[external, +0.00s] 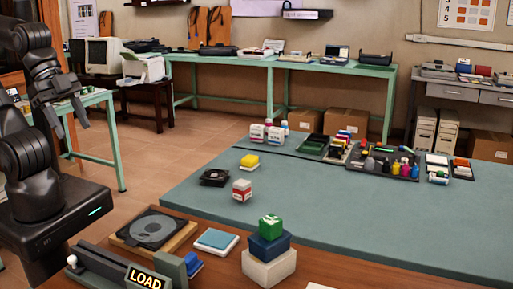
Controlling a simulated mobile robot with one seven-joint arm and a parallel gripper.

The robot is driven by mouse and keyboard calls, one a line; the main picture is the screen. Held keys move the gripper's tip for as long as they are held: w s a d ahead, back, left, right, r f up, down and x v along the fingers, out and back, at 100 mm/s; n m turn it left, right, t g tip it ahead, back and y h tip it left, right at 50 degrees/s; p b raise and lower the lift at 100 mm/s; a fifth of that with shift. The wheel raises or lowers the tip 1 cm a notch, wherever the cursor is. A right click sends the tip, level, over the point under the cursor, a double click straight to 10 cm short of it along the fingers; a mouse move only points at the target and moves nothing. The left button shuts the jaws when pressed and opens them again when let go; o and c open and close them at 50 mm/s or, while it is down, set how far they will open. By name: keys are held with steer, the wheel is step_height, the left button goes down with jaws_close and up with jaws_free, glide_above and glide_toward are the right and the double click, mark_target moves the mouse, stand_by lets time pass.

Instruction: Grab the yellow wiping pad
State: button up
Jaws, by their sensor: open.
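A small yellow block (249,161) with a pale lower part sits on the blue-green mat near its left side; it looks like the yellow wiping pad. It lies just behind a round black fan-like part (214,177). My gripper (72,127) hangs in the air at the far left of the external view, fingers pointing down. It is open and holds nothing. It is well to the left of the yellow pad and apart from it.
A red and white box (242,190) stands in front of the pad. Stacked green, blue and white boxes (268,251) stand near the front. Small bottles (274,132) and a dark parts tray (384,163) lie farther back. The mat's right front (390,230) is clear.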

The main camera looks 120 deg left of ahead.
steer(key=shift+o, duration=0.5)
steer(key=o, duration=0.5)
